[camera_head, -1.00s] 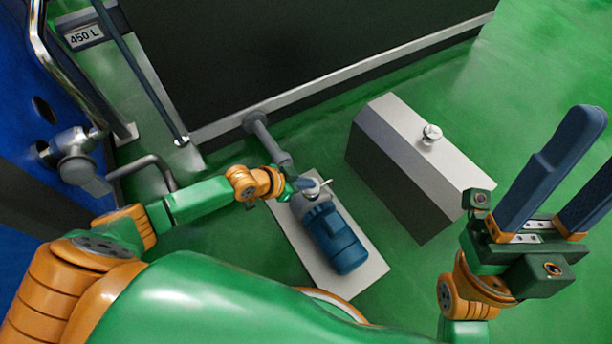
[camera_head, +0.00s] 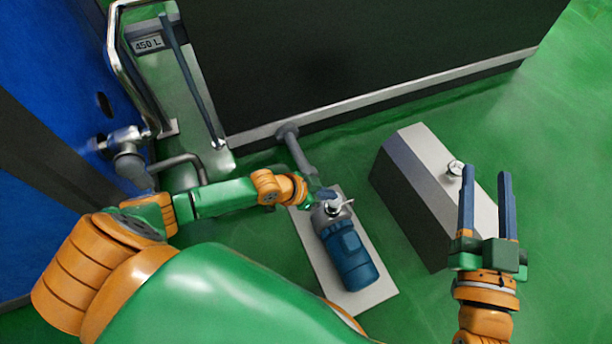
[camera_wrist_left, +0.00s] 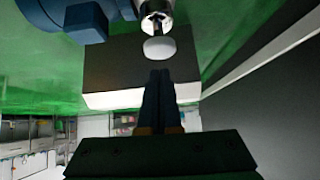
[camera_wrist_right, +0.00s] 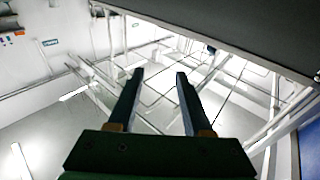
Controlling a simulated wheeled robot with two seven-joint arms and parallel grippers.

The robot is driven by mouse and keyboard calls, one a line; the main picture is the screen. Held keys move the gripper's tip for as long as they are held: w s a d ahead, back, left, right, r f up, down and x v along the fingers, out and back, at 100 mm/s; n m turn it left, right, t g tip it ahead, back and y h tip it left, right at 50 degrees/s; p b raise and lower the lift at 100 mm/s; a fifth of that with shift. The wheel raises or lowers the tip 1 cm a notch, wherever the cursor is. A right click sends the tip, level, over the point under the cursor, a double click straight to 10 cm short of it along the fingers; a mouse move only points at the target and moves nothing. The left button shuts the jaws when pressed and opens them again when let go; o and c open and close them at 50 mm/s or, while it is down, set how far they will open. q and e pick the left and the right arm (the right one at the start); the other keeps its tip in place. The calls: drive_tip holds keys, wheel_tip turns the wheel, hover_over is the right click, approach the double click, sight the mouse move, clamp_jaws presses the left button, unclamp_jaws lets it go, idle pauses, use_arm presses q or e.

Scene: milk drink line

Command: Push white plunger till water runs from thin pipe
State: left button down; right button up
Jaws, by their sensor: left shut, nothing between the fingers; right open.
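The white plunger (camera_wrist_left: 159,48) shows in the left wrist view as a round white end on a shiny metal fitting (camera_wrist_left: 156,14). My left gripper (camera_wrist_left: 160,76) is shut and empty, its fingertips just short of the plunger in that picture; I cannot tell whether they touch. In the head view my left gripper (camera_head: 322,196) is beside the metal fitting on the blue pump (camera_head: 346,257), and the plunger is hard to make out there. A thin pipe (camera_head: 347,203) sticks out from the fitting; no water is visible. My right gripper (camera_head: 486,190) is open and empty.
The pump stands on a pale plate (camera_head: 378,291), with a grey pipe (camera_head: 297,150) behind it. A grey box (camera_head: 410,195) with a metal knob (camera_head: 454,169) stands to its right, near my right gripper. A large dark tank (camera_head: 350,60) fills the back. Green floor is clear at right.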

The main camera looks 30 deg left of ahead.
use_arm(q)
drive_tip(key=p+v, duration=0.5)
drive_tip(key=v, duration=0.3)
drive_tip(key=shift+s+a+r, duration=0.15)
drive_tip(key=shift+s+r, duration=0.1)
drive_tip(key=shift+r, duration=0.05)
use_arm(e)
drive_tip(key=s+d+f+g+h, duration=0.1)
drive_tip(key=s+d+f+g, duration=0.1)
drive_tip(key=s+f+g, duration=0.3)
drive_tip(key=s+d+f+g+h, duration=0.2)
drive_tip(key=s+f+g, duration=0.2)
drive_tip(key=f, duration=0.7)
drive_tip(key=s+d+f+m+g+h, duration=0.1)
drive_tip(key=s+f+g, duration=0.4)
drive_tip(key=f+g, duration=0.2)
drive_tip(key=shift+s+d+f, duration=0.3)
drive_tip(key=shift+d+f, duration=0.1)
drive_tip(key=shift+f, duration=0.2)
